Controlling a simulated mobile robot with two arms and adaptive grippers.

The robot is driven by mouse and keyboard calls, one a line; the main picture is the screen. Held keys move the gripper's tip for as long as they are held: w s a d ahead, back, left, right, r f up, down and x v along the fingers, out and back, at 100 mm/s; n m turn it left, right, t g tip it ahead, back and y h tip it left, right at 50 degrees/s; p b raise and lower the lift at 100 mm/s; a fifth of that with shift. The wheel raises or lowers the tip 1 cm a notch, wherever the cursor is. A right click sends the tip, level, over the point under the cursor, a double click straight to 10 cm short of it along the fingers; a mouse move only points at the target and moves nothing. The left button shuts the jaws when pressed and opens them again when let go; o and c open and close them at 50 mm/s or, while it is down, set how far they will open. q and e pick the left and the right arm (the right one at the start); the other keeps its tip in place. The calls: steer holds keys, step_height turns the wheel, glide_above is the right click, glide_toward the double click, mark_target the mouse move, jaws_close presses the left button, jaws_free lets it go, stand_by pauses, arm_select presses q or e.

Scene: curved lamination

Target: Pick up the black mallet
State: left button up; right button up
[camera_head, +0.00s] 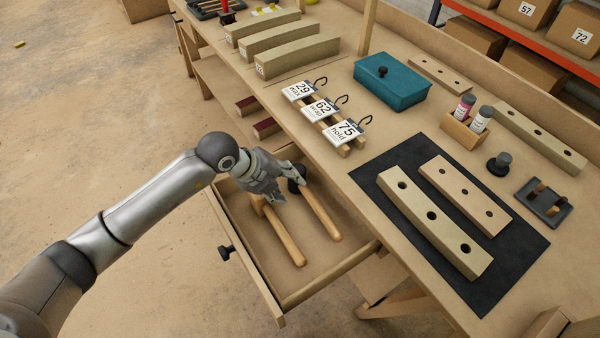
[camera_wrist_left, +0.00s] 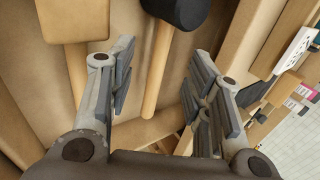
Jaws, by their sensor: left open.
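The black mallet lies in the open drawer, with its black head (camera_head: 296,180) partly hidden by my gripper and its wooden handle (camera_head: 322,214) pointing toward the drawer front. In the left wrist view its head (camera_wrist_left: 180,10) is at the top edge and its handle (camera_wrist_left: 156,75) runs down between the fingers. A light wooden mallet (camera_head: 284,236) lies beside it to the left; its head (camera_wrist_left: 72,18) shows at the top left of the wrist view. My left gripper (camera_head: 286,189) is open above the drawer, its fingers either side of the black mallet's handle, with nothing held. My right gripper is out of view.
The drawer's walls (camera_head: 330,275) surround the mallets closely. The workbench edge is just right of the gripper. On the bench are numbered cards (camera_head: 322,108) on a rack, a teal box (camera_head: 391,80) and drilled wood blocks (camera_head: 434,220) on a black mat (camera_head: 505,270).

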mark_target(307, 193)
arm_select(q)
steer(key=x, duration=0.4)
steer(key=shift+s+d, duration=0.1)
steer(key=shift+d+f, duration=0.15)
steer(key=shift+f, duration=0.2)
steer(key=x, duration=0.4)
steer(key=shift+d+f, duration=0.2)
steer(key=shift+d, duration=0.25)
steer(key=shift+w+d+f, duration=0.2)
steer(key=shift+f, duration=0.15)
steer(key=shift+c, duration=0.7)
steer(key=shift+r, duration=0.1)
jaws_close()
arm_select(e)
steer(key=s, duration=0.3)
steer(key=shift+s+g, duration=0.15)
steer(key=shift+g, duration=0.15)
